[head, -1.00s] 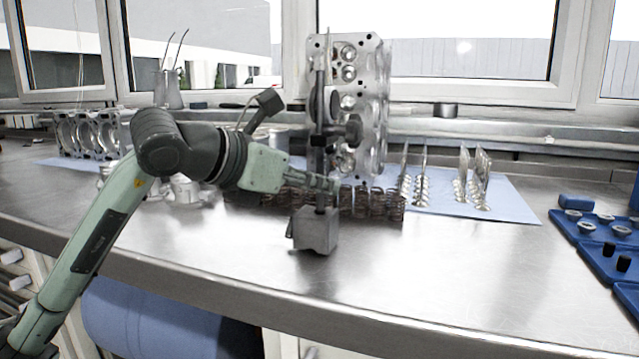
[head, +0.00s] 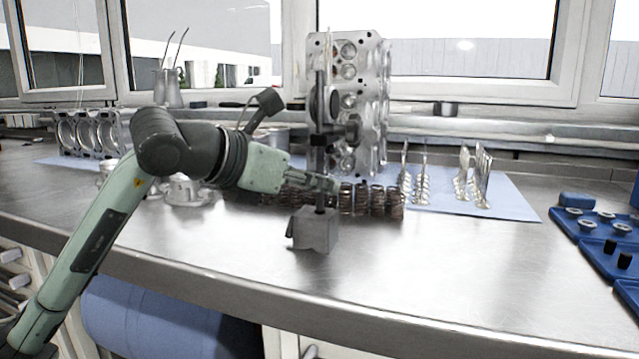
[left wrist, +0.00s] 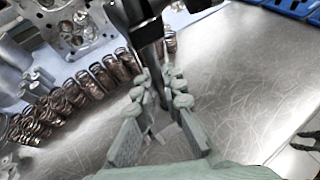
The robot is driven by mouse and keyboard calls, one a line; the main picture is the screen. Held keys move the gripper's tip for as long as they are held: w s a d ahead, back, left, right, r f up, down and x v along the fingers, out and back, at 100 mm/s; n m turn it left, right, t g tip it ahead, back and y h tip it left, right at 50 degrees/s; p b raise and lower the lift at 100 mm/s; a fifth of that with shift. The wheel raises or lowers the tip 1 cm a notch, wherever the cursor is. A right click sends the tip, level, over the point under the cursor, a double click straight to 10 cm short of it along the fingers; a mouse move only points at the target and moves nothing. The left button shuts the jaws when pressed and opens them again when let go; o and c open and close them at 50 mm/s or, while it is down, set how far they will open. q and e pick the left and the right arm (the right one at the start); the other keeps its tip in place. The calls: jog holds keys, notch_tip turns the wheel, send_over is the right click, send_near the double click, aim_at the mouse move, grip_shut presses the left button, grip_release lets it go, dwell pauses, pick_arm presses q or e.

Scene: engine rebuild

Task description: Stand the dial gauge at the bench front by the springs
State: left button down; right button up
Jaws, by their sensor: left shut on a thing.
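The dial gauge stand has a grey block base (head: 315,230) and a dark upright post with black clamps (head: 322,118). It is upright at the bench front, just in front of the springs. My left gripper (head: 328,186) is shut on its post, a little above the base; the grip also shows in the left wrist view (left wrist: 162,95). The coppery springs (head: 372,200) stand in a row behind the base and run along the left in the left wrist view (left wrist: 92,82). Whether the base touches the bench fully is hard to tell.
A tall cylinder head (head: 362,90) stands behind the springs. Valves (head: 475,180) stand on a blue mat (head: 515,207) to the right. Blue trays (head: 605,262) with small parts lie at the far right. The bench front right of the base is clear.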

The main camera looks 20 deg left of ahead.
pick_arm(q)
jog(key=shift+r, duration=0.1)
jog(key=c, duration=1.6)
grip_release()
jog(key=shift+o, duration=0.2)
jog(key=shift+f, duration=0.3)
jog(key=v, duration=1.2)
jog(key=shift+r, duration=0.15)
